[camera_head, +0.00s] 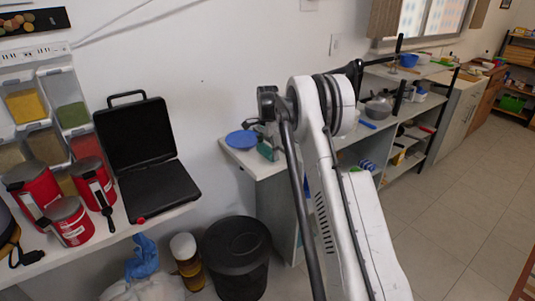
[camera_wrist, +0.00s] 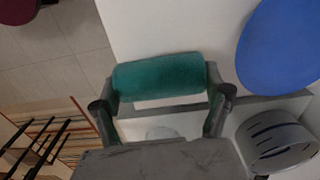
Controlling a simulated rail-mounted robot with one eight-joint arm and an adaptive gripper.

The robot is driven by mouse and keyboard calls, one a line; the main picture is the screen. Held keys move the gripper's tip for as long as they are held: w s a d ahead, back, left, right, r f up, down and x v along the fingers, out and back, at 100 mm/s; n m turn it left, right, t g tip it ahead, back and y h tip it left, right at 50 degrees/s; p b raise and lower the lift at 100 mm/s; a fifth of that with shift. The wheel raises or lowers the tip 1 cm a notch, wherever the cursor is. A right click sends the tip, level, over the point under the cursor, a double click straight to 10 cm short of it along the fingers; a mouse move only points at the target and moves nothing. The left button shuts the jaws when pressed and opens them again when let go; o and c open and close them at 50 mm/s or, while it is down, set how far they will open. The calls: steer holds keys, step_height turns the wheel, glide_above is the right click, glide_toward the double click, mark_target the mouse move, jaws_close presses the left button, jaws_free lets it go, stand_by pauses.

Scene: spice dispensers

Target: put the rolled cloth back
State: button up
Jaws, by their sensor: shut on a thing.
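The rolled cloth is teal and lies crosswise between my fingertips in the camera_wrist view (camera_wrist: 158,70). My gripper (camera_wrist: 163,84) is shut on it, with one finger at each end of the roll. In the camera_head view the cloth (camera_head: 266,151) shows as a small green patch beside the blue plate, at the left end of the white counter (camera_head: 268,168). My arm hides much of the gripper there. Whether the cloth touches the counter, I cannot tell.
A blue plate (camera_wrist: 285,45) lies close to the right of the cloth. A grey slotted object (camera_wrist: 275,142) is at the lower right. A black bin (camera_head: 237,262) stands on the floor below. An open black case (camera_head: 150,160) and red tins (camera_head: 70,218) are on the left shelf.

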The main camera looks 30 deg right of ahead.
steer(key=shift+f, duration=0.8)
steer(key=shift+f, duration=0.1)
steer(key=shift+f, duration=0.15)
steer(key=o, duration=1.1)
